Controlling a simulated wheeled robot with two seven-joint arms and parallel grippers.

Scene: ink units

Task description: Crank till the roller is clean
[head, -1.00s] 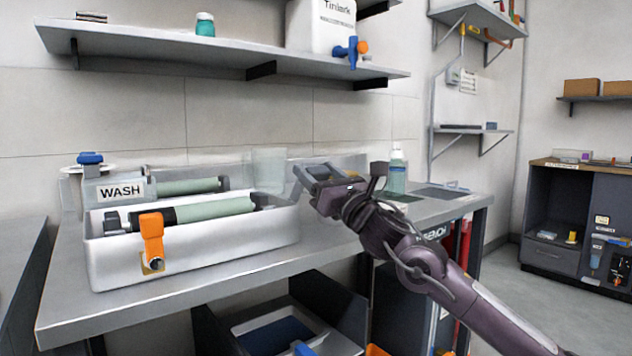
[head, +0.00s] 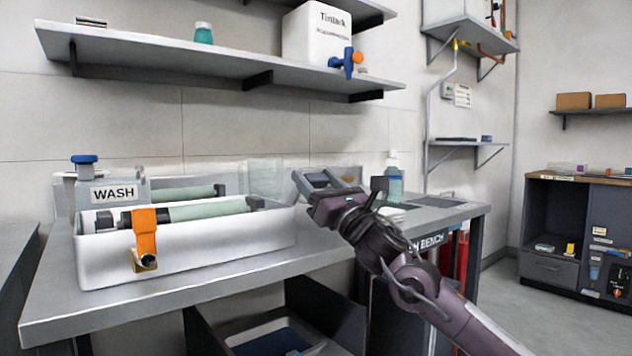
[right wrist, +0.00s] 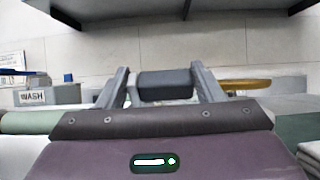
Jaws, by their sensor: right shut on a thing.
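A white trough (head: 190,250) sits on the left of the bench. In it lies a pale green roller (head: 210,209) with dark ends; I cannot tell if ink is on it. An orange crank (head: 145,240) hangs down at the trough's front left, with a brass-coloured end at the bottom. My right gripper (head: 318,182) is above the bench, to the right of the trough and apart from the crank. It is shut on a dark grey block (right wrist: 167,84), seen between its fingers in the right wrist view. My left gripper is out of view.
Behind the trough stands a grey unit labelled WASH (head: 113,193) with a second green roller (head: 183,194). A shelf (head: 215,66) with a white container (head: 317,35) hangs above. A bottle (head: 394,180) stands behind my right arm. Bare bench top (head: 240,262) lies before the trough.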

